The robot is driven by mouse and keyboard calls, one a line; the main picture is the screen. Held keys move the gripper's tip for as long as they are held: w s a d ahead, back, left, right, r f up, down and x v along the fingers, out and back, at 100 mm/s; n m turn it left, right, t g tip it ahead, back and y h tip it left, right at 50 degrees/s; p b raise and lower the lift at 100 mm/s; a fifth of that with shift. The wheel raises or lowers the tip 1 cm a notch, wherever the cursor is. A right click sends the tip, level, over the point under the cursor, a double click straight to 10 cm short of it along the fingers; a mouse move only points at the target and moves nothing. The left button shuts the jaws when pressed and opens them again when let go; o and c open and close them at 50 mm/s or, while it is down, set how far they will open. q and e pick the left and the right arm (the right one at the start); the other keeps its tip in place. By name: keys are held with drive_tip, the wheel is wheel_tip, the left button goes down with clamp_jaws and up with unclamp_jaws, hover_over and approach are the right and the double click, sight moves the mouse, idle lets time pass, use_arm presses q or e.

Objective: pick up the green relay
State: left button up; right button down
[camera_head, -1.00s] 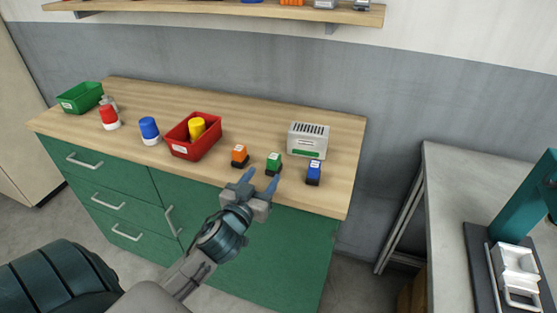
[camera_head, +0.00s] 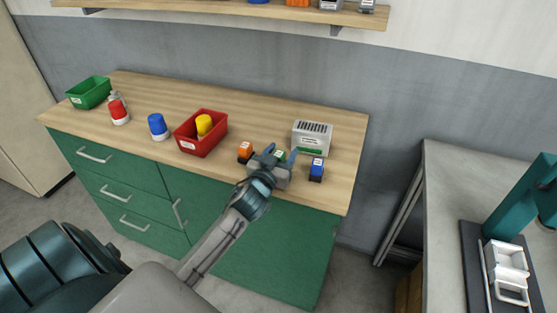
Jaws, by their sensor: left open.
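The green relay (camera_head: 279,154) stands on the wooden worktop near its front edge, between an orange relay (camera_head: 245,150) and a blue relay (camera_head: 317,168). My left gripper (camera_head: 280,154) is open, with its blue fingertips on either side of the green relay. The gripper body hides the relay's lower part, and I cannot tell whether the fingers touch it. My right gripper is not in view.
A grey slotted box (camera_head: 312,137) stands behind the relays. A red bin (camera_head: 203,146) holds a yellow-topped item (camera_head: 204,124). Further left are a blue bottle (camera_head: 157,126), a red bottle (camera_head: 118,111) and a green bin (camera_head: 90,92). A grey bench (camera_head: 450,190) stands at right.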

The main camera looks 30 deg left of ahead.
use_arm(q)
drive_tip(key=c, duration=1.1)
